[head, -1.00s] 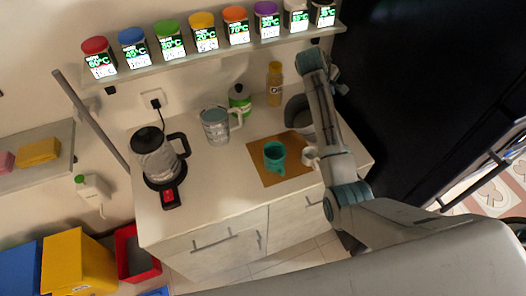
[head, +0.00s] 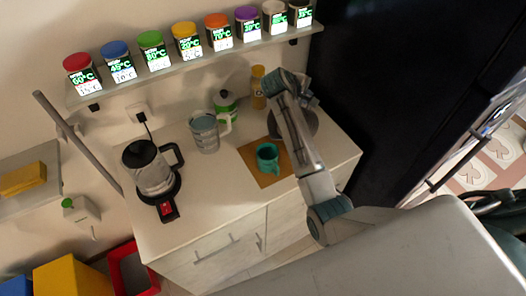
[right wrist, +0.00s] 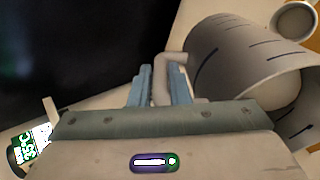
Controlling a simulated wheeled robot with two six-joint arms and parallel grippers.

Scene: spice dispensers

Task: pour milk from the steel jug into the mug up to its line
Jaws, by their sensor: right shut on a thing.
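The grey steel jug (head: 304,124) is partly hidden behind my right arm in the head view. In the right wrist view the jug (right wrist: 226,58) shows its wide mouth and dark level lines; its tilt and milk level are unclear. My right gripper (right wrist: 160,86) is shut on the jug's handle (right wrist: 160,66). The arm hides these fingers in the head view. A teal mug (head: 267,158) stands upright on a brown mat (head: 252,153), left of my arm. A pale cup (right wrist: 295,19) shows beyond the jug in the wrist view. My left gripper is out of view.
A glass kettle (head: 152,171) and a clear measuring jug (head: 204,134) stand on the counter (head: 215,190) to the left. A green-lidded container (head: 226,108) and a yellow bottle (head: 258,88) stand behind. A shelf of coloured jars (head: 186,42) runs above.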

